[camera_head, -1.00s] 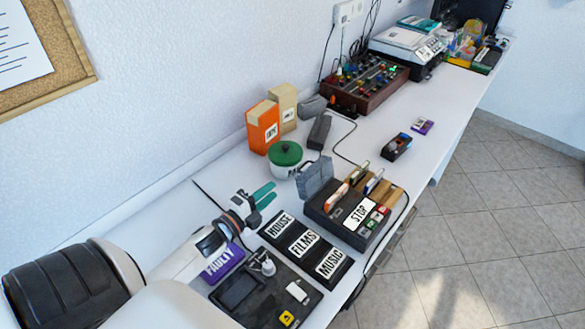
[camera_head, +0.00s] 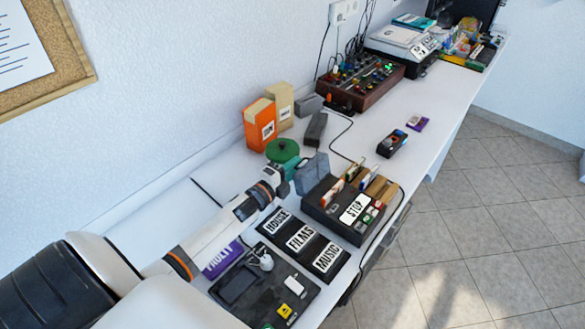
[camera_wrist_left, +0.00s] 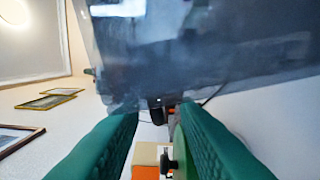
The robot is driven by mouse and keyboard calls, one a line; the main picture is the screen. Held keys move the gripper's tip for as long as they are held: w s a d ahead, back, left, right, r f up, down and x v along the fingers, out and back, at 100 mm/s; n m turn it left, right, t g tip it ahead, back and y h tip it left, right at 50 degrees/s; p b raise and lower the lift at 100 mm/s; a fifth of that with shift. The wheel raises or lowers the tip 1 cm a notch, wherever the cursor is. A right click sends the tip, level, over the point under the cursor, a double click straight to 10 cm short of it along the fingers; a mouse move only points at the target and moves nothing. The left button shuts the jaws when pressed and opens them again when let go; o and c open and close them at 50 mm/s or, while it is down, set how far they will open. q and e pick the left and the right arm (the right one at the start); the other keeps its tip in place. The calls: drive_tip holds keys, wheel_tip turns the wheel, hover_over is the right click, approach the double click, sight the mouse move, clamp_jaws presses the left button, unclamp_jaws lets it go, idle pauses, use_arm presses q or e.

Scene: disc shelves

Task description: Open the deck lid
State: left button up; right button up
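The black deck (camera_head: 327,215) with a STOP label sits on the counter. Its grey lid (camera_head: 311,174) stands raised at the deck's back left side. My left gripper (camera_head: 288,172) is beside the lid on its left, partly hidden by its own wrist. In the left wrist view the two green fingers (camera_wrist_left: 157,122) are apart with nothing held between them. The lid also fills the top of that view as a dark smooth panel (camera_wrist_left: 200,50), close to the fingertips; I cannot tell whether they touch. My right gripper is out of view.
HOUSE, FILMS and MUSIC trays (camera_head: 300,238) lie in front of the deck. A purple FAULTY bin (camera_head: 222,258) is under my arm.

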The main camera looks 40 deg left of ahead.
use_arm(q)
clamp_jaws()
